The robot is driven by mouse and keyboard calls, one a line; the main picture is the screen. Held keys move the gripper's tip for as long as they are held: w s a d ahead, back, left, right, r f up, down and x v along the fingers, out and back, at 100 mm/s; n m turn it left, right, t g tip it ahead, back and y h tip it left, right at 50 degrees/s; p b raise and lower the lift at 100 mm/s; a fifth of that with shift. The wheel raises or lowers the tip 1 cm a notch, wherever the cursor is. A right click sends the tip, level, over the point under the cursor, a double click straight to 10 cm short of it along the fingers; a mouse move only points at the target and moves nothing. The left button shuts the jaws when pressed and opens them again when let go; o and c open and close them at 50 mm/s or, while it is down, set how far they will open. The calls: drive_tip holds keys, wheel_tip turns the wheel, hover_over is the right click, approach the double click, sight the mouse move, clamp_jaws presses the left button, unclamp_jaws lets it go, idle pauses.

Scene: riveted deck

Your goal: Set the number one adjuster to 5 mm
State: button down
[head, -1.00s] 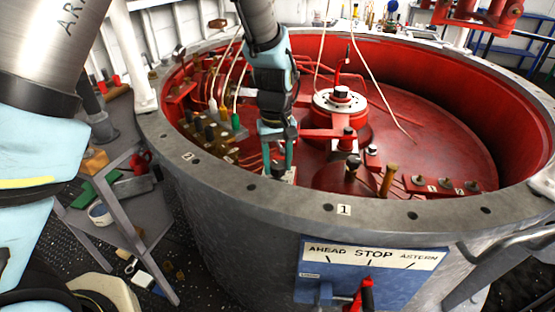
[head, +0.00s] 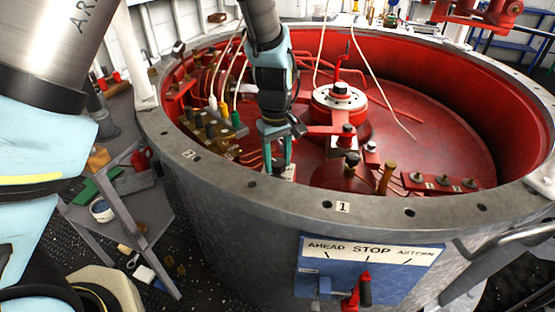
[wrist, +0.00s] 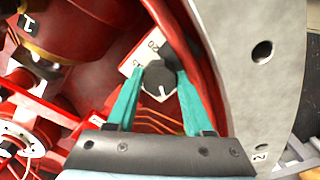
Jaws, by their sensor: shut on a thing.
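A dark adjuster knob (wrist: 160,80) with a white pointer line sits on a white scale plate (wrist: 136,62) in the wrist view. The pointer line lies toward the lower side of the knob in that view. A "20" shows at the plate's upper part and another numeral is partly covered at its left; I cannot read a 5. My gripper (wrist: 158,88) is shut on the knob, a teal finger on each side. In the head view my gripper (head: 279,167) reaches down inside the near wall of the drum, and its fingers mostly hide the knob.
The grey drum rim (head: 280,196) runs close beside the gripper, with a "1" label (head: 343,207) on it. A valve block (head: 208,133) with cables stands left. A red hub (head: 340,97) and brass post (head: 385,178) stand right. An AHEAD-STOP-ASTERN panel (head: 370,262) is outside.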

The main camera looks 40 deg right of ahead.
sight(276, 162)
drive_tip(key=shift+c, duration=1.4)
unclamp_jaws()
wheel_tip(276, 162, up, 11)
drive_tip(key=b, duration=0.1)
drive_tip(key=shift+a, duration=0.15)
drive_tip(key=shift+f, duration=0.1)
drive_tip(key=w+a, duration=0.6)
drive_tip(key=a, duration=0.5)
drive_tip(key=w+a, duration=0.6)
drive_tip(key=a, duration=0.5)
drive_tip(key=s+a+t, duration=0.1)
drive_tip(key=s+a, duration=0.2)
drive_tip(key=a, duration=1.5)
drive_tip(key=shift+a+f+t, duration=0.3)
drive_tip(key=shift+a+f, duration=0.05)
drive_tip(key=shift+a, duration=0.05)
